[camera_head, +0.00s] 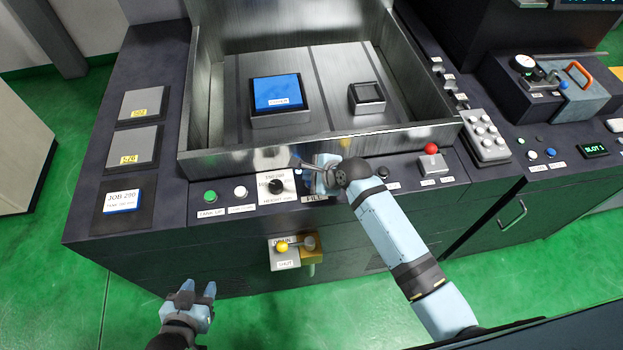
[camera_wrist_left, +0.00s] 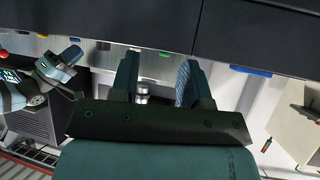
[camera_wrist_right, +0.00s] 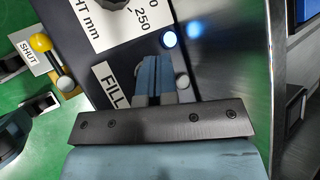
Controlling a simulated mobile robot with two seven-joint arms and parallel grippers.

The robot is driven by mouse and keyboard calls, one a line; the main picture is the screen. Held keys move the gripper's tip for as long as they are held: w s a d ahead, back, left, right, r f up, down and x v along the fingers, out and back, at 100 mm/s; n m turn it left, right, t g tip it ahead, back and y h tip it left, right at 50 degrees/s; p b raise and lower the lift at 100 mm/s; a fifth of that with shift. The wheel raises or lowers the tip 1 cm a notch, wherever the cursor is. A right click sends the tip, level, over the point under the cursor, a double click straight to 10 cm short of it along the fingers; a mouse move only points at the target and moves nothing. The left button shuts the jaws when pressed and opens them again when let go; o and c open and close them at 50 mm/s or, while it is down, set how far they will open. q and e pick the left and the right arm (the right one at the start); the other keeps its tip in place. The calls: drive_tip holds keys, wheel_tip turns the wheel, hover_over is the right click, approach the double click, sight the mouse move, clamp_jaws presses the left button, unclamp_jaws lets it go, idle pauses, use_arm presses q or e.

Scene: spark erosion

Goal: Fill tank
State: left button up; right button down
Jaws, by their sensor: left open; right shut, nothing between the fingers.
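The tank (camera_head: 215,110) is an open metal basin; its floor is visible and I see no clear sign of liquid. On the panel in front is the FILL label (camera_head: 315,197), also in the right wrist view (camera_wrist_right: 108,88). My right gripper (camera_head: 312,176) is shut and empty, its fingertips over the panel by this label; whether they touch it I cannot tell. In the right wrist view, the fingers (camera_wrist_right: 153,78) hide what is beneath them, and a lit blue-white round light (camera_wrist_right: 169,40) shows beyond them. My left gripper (camera_head: 200,294) is open and empty, low in front of the machine.
A blue-topped block (camera_head: 277,93) and a dark square frame (camera_head: 367,97) sit in the tank. The yellow-knobbed drain lever (camera_head: 282,247), by the SHUT label, is on the front face. A height dial (camera_head: 276,186), green button (camera_head: 210,196) and red knob (camera_head: 431,148) line the panel.

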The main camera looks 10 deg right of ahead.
drive_tip(key=shift+r, duration=0.4)
drive_tip(key=shift+r, duration=2.55)
drive_tip(key=s+d+f+n, duration=0.2)
drive_tip(key=s+f, duration=0.1)
drive_tip(key=s+d+f+n+h, duration=0.1)
drive_tip(key=s+f+n, duration=0.1)
drive_tip(key=shift+d+t, duration=0.15)
drive_tip(key=shift+t, duration=0.25)
drive_tip(key=s+d+f+n+t+h, duration=0.1)
drive_tip(key=s+d+n, duration=0.3)
drive_tip(key=s+n, duration=0.4)
drive_tip(key=s+d+f+n+t+h, duration=0.1)
drive_tip(key=s+d+f+n+t, duration=0.1)
drive_tip(key=s+n, duration=0.7)
drive_tip(key=shift+s+d+f, duration=0.85)
drive_tip(key=shift+d+f, duration=0.05)
drive_tip(key=shift+d, duration=0.2)
